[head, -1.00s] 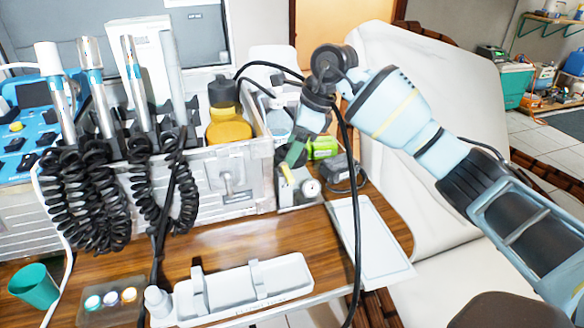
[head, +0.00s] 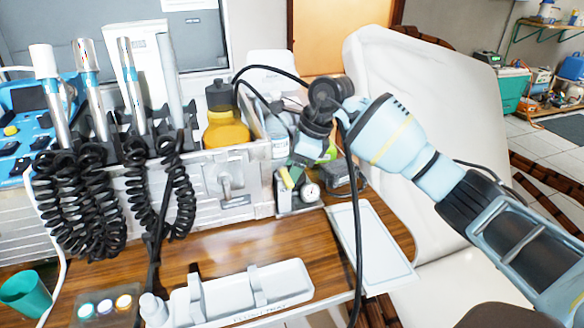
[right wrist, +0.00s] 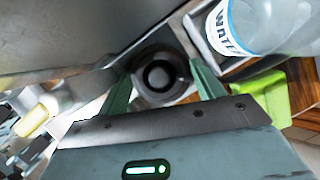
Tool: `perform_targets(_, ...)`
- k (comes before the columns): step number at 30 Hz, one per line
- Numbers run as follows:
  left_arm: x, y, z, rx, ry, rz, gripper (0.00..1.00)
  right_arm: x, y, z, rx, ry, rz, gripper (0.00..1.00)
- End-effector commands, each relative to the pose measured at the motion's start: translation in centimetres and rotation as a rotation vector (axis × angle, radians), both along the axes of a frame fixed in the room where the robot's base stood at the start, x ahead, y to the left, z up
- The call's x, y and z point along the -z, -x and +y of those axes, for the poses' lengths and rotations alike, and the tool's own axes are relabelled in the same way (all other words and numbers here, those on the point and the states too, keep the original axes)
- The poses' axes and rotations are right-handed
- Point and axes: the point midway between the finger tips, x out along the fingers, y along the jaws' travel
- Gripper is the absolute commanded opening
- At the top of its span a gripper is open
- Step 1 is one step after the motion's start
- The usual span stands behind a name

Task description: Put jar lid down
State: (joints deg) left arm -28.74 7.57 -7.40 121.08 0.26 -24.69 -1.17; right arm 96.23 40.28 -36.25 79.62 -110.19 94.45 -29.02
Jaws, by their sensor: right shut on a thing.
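My right gripper (right wrist: 160,82) shows in the right wrist view with its two green fingers closed on the sides of a dark round piece with a ring-shaped top, which looks like the jar lid (right wrist: 160,76). In the head view my right gripper (head: 295,168) is low behind the table's back right, beside the metal case and above a small gauge box. The lid cannot be made out there. Whether the lid touches a surface below is hidden. My left gripper is not in view.
A water bottle (right wrist: 262,28) and a green block (right wrist: 262,102) are close to the right gripper. A metal case (head: 232,185) stands at left, with a yellow bottle (head: 226,128) behind its front wall. A flat white tray (head: 372,240) and a long white holder (head: 245,295) lie in front.

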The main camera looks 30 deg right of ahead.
Motion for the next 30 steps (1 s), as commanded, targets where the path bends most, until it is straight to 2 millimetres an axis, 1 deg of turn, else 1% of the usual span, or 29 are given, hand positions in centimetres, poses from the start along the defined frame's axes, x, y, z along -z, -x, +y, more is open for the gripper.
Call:
perform_targets(1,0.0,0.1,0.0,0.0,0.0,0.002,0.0,0.1,0.0,0.0,0.0,0.001,0.001,0.69)
perform_targets(3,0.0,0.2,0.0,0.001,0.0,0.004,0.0,0.1,0.0,0.0,0.0,0.001,0.001,0.76)
perform_targets(11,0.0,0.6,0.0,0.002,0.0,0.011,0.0,0.0,0.0,0.0,0.0,0.0,0.0,0.76)
perform_targets(14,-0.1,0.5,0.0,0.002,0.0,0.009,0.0,-0.5,0.0,-0.1,0.0,0.001,-0.001,0.76)
perform_targets(17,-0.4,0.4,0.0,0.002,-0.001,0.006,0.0,-1.8,0.3,-0.5,0.001,0.001,-0.003,0.76)
perform_targets(24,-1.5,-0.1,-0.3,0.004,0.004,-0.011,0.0,-6.2,1.4,-2.0,0.002,0.002,-0.004,0.76)
perform_targets(30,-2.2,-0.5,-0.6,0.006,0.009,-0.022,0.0,-9.4,2.3,-3.0,0.001,0.001,-0.003,0.76)
